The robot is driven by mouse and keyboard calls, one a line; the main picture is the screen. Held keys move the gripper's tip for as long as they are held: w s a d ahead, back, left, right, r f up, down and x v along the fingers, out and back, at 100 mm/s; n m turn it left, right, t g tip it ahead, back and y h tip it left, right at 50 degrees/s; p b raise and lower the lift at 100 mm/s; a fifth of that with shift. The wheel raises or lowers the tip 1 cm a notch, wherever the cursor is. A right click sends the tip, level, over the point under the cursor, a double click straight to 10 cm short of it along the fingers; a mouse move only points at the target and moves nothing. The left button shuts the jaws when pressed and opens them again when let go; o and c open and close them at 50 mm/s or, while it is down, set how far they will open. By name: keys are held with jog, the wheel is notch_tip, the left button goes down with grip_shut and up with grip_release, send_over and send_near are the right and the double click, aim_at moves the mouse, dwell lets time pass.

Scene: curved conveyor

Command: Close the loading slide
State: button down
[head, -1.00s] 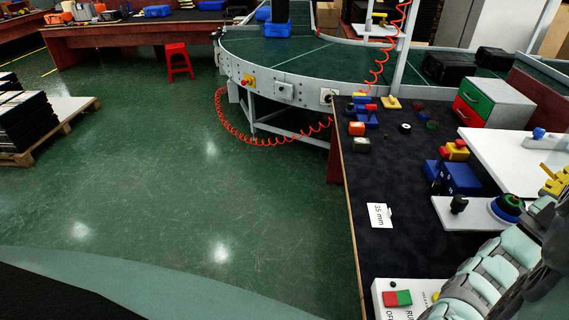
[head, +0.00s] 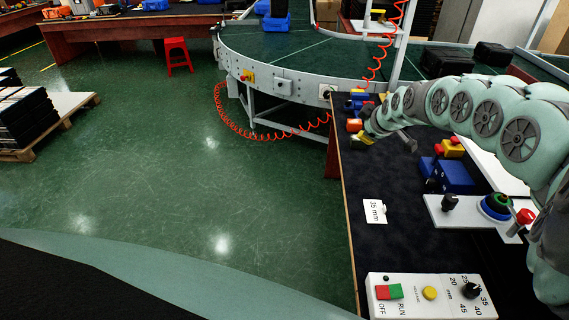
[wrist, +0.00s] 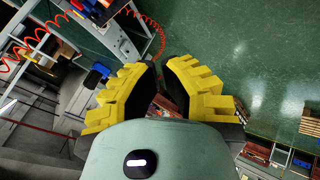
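A white plate (head: 460,220) lies on the right of the black bench in the head view. It carries a black knob (head: 449,203) and a blue round part with a green and black top (head: 497,205). It may be the loading slide, but I cannot tell for sure, nor whether it is open or shut. My gripper (head: 368,134) is over the far left part of the bench, away from this plate. In the wrist view my gripper (wrist: 160,88) shows two yellow stepped fingers spread apart with nothing between them. The plate does not show there.
A control panel (head: 430,294) with green, red and yellow buttons and a dial sits at the bench's near edge. Blue blocks (head: 455,177) stand behind the plate. A "35 mm" card (head: 374,211) lies at left. The curved conveyor (head: 300,50) is beyond. Green floor is left.

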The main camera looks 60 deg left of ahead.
jog(key=s+d+f+n+g+h, duration=0.1)
jog(key=s+d+n+h, duration=0.2)
jog(key=d+h, duration=0.35)
jog(key=s+d+n+g+h, duration=0.1)
jog(key=s+d+n+h, duration=0.15)
jog(key=d, duration=0.75)
jog(key=w+d+f+p, duration=0.3)
jog(key=w+d+f, duration=0.1)
jog(key=f, duration=0.6)
jog(key=shift+w+d, duration=0.2)
jog(key=shift+w, duration=0.4)
jog(key=shift+w+d, duration=0.1)
jog(key=shift+w, duration=0.15)
